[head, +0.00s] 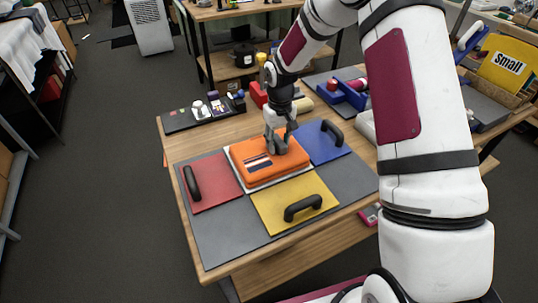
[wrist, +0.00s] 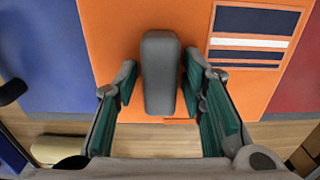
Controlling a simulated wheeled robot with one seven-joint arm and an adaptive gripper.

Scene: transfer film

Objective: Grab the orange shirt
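The orange shirt (head: 262,168), a flat orange piece with a dark-and-white striped patch, lies on a white-edged base on the table. It fills the middle of the wrist view (wrist: 118,30), its patch at upper right. A grey, upright-looking bar (wrist: 161,75), seemingly a handle, stands over the orange surface. My gripper (head: 279,143) is down at the shirt's far part. In the wrist view its teal-padded fingers (wrist: 159,85) stand on either side of the bar, apart, with a small gap at the left; contact at the right is unclear.
Red (head: 212,181), yellow (head: 290,203) and blue (head: 322,140) panels with dark handles surround the shirt on a grey mat (head: 217,240). Small items stand on a black tray (head: 177,121) behind. A yellow "Small" bin (head: 508,63) is at right.

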